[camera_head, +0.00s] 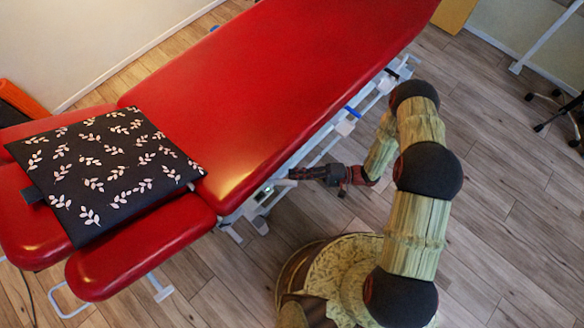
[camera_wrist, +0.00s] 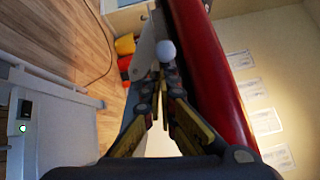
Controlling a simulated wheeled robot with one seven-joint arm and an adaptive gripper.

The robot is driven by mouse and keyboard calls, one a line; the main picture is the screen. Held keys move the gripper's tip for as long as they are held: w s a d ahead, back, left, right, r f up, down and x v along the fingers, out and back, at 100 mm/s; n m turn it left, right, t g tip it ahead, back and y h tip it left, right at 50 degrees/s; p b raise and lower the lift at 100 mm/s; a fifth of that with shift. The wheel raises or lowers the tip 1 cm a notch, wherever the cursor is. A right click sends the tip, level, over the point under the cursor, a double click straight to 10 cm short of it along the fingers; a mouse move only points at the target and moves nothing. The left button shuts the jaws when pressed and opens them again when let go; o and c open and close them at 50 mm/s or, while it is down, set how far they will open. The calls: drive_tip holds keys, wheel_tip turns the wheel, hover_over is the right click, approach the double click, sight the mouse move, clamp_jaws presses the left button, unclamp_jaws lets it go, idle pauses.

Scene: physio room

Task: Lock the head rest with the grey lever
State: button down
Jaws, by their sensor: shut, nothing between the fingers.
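The red head rest (camera_head: 141,252) is at the lower left of the treatment table in the head view, partly covered by a black cushion. My gripper (camera_head: 291,173) is beside the table's long right edge, just below the red top, with its fingers pointing left. In the wrist view, my gripper (camera_wrist: 163,73) has its fingertips together. A light grey lever (camera_wrist: 146,48) with a round grey knob (camera_wrist: 166,50) shows just past the fingertips. The fingertips overlap the knob's lower edge in the picture; I cannot tell whether they touch it. The lever is not clear in the head view.
The red treatment table (camera_head: 290,60) stands on a white frame (camera_head: 330,135) beside my arm. The black leaf-patterned cushion (camera_head: 105,170) lies at its head end. The wooden floor (camera_head: 510,200) to the right is mostly clear. A wheeled base (camera_head: 560,115) stands at the far right.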

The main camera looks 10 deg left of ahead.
drive_tip(key=s+m+t, duration=0.1)
drive_tip(key=s+t, duration=0.1)
drive_tip(key=s+m+t+p, duration=0.1)
drive_tip(key=s+m+t, duration=0.1)
drive_tip(key=t, duration=0.1)
drive_tip(key=shift+d+r+t, duration=0.1)
drive_tip(key=shift+d+t, duration=0.1)
drive_tip(key=shift+t, duration=0.1)
drive_tip(key=shift+s+a+m+p, duration=0.15)
drive_tip(key=shift+s+a+p, duration=0.1)
drive_tip(key=shift+s, duration=0.65)
drive_tip(key=shift+s+a+m+p, duration=0.15)
drive_tip(key=shift+s+p, duration=0.05)
drive_tip(key=shift+s, duration=0.7)
drive_tip(key=shift+s, duration=0.15)
